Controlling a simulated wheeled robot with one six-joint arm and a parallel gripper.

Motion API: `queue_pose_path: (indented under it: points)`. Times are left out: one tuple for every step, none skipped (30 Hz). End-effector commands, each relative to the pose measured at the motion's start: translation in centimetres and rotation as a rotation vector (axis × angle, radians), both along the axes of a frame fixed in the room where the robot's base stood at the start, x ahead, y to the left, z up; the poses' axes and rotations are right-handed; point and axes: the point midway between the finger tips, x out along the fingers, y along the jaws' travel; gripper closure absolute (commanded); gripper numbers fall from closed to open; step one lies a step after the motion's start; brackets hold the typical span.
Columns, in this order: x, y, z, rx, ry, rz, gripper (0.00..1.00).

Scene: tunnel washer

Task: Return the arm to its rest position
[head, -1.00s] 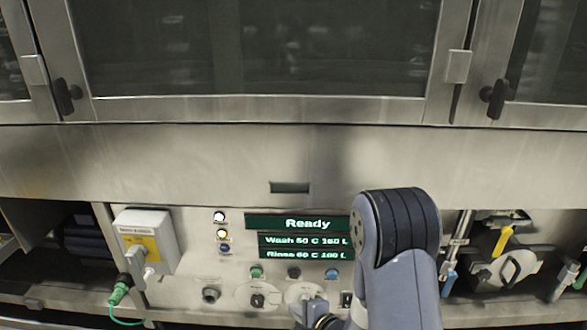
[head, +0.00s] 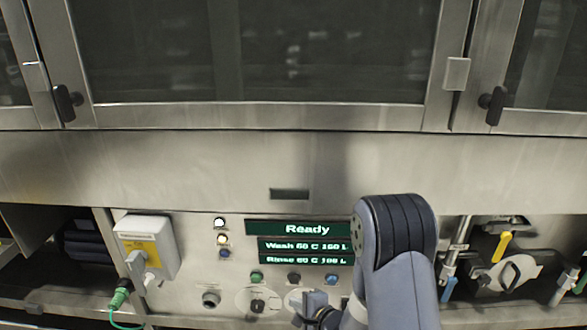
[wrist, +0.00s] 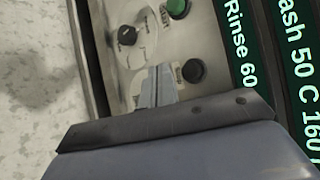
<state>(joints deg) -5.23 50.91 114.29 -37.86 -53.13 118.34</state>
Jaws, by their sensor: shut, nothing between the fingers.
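My arm shows at the lower right of the head view, in front of the washer's control panel (head: 190,300). My gripper (wrist: 153,75) shows in the wrist view as narrow grey fingers, shut and empty. Behind it are a round dial with a black knob (wrist: 127,35), a green button (wrist: 176,8) and a dark button (wrist: 193,71). I cannot tell from this view how far the fingertips are from the panel. In the head view the gripper is mostly cut off at the bottom edge.
The display (head: 305,229) reads Ready. A grey box with a yellow label (head: 148,247) and a green-plugged cable (head: 121,293) are at left. Yellow- and blue-handled valves (head: 502,246) are at right. Glass doors (head: 260,50) with black handles run above.

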Motion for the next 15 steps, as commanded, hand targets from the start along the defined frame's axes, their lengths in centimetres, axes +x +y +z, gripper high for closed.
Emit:
queue_pose_path:
  points:
    - [0.7, -0.1, 0.3, 0.0, -0.001, -0.001, 1.0]
    - [0.5, 0.0, 0.4, 0.0, 0.004, 0.0, 1.0]
    - [0.4, 0.0, 0.5, 0.0, 0.004, 0.0, 1.0]
    - [0.4, 0.0, 0.5, 0.001, 0.004, 0.0, 1.0]
    - [0.4, 0.0, 0.5, 0.001, 0.004, 0.0, 1.0]
    - [0.4, 0.0, 0.5, 0.001, 0.005, -0.001, 1.0]
    - [0.0, 0.0, 0.2, 0.001, 0.004, 0.0, 1.0]
    - [-0.6, 0.0, -0.1, 0.0, 0.004, 0.0, 1.0]
    - [-1.2, 0.1, -0.1, 0.001, 0.004, 0.0, 1.0]
    - [-1.5, 0.1, -0.1, 0.0, 0.002, 0.0, 1.0]
    - [-0.6, 0.0, 0.1, 0.001, -0.002, -0.001, 1.0]
    - [0.2, 0.0, 0.2, 0.001, -0.003, 0.0, 1.0]
    - [0.7, -0.1, 0.2, 0.0, -0.003, -0.001, 1.0]
    - [0.6, 0.0, -0.2, 0.001, -0.003, 0.0, 1.0]
    - [0.5, 0.0, -0.4, 0.001, -0.003, 0.0, 1.0]
